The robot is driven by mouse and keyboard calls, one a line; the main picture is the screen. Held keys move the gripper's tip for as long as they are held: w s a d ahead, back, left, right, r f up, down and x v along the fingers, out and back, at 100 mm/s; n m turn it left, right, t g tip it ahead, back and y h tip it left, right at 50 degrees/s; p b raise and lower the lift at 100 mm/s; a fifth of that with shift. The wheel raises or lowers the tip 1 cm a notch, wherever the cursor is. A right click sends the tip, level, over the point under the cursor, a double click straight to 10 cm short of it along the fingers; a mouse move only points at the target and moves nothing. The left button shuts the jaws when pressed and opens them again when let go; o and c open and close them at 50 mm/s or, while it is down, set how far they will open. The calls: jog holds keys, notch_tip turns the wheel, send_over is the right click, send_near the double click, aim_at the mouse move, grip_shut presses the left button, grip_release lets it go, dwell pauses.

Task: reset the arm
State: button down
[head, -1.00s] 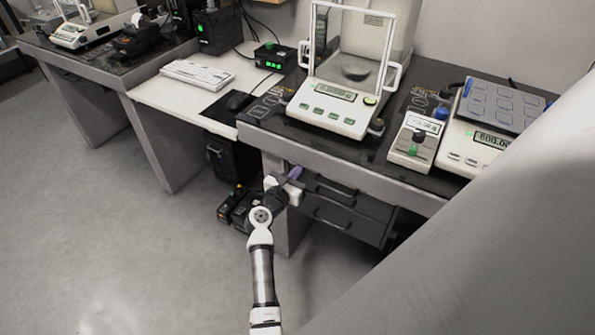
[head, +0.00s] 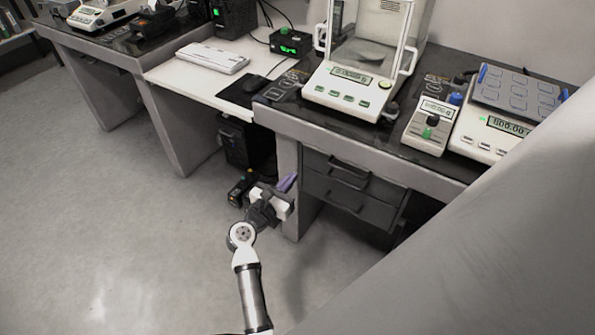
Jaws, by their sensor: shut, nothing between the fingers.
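My gripper (head: 287,182) is in the lower middle of the head view, at the end of my arm. It is in front of the leg of the weighing table (head: 420,172), below the level of the tabletop. Its purple fingertips point up and to the right. The gripper is shut and holds nothing. My arm reaches up to it from the bottom edge of the view.
An analytical balance (head: 345,92), a small device (head: 427,128) and a second scale (head: 485,140) stand on the weighing table. Drawers (head: 350,185) hang under it. A keyboard (head: 212,57) lies on the white desk. Open floor (head: 120,240) is at left.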

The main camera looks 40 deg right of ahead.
jog(key=shift+s+a, duration=0.15)
jog(key=shift+a, duration=0.25)
